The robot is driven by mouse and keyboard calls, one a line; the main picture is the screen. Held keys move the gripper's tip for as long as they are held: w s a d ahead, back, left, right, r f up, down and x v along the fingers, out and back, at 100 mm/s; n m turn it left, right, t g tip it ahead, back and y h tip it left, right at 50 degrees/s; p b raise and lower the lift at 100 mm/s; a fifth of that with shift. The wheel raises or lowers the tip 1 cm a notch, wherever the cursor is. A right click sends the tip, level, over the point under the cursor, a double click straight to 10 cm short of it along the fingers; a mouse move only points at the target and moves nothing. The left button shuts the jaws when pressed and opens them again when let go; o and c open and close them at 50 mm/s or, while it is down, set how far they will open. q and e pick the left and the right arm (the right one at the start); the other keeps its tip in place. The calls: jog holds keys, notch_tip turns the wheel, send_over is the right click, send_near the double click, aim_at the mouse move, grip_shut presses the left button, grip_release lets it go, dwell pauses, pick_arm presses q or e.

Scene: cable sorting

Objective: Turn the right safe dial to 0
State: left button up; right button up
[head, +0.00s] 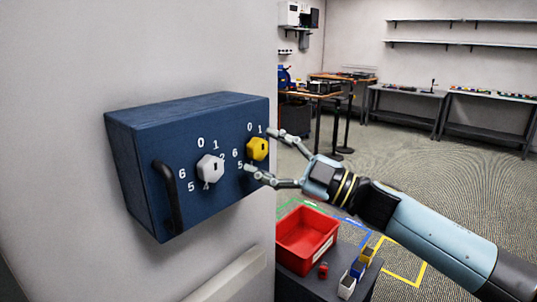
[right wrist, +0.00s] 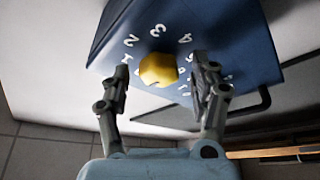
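A blue safe (head: 185,112) is fixed to a pale wall at the left of the head view. Its right dial is a yellow knob (head: 257,149) ringed by white numbers; 0 and 1 show above it, 6 and 5 at its left. Its left dial is a white knob (head: 210,168). My right gripper (head: 261,151) is open at the yellow knob, one finger above right, one below left. In the right wrist view the yellow knob (right wrist: 158,69) lies between the open fingers, with a gap on each side. Its exact setting cannot be read. My left gripper is not in view.
A black handle (head: 165,196) stands out from the safe's left front. Below my right arm, a red bin (head: 306,240) and small containers sit on a dark surface (head: 290,288). Workbenches (head: 405,92) line the back; the floor between is open.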

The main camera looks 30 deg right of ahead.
jog(key=v, duration=1.2)
dwell(0.3)
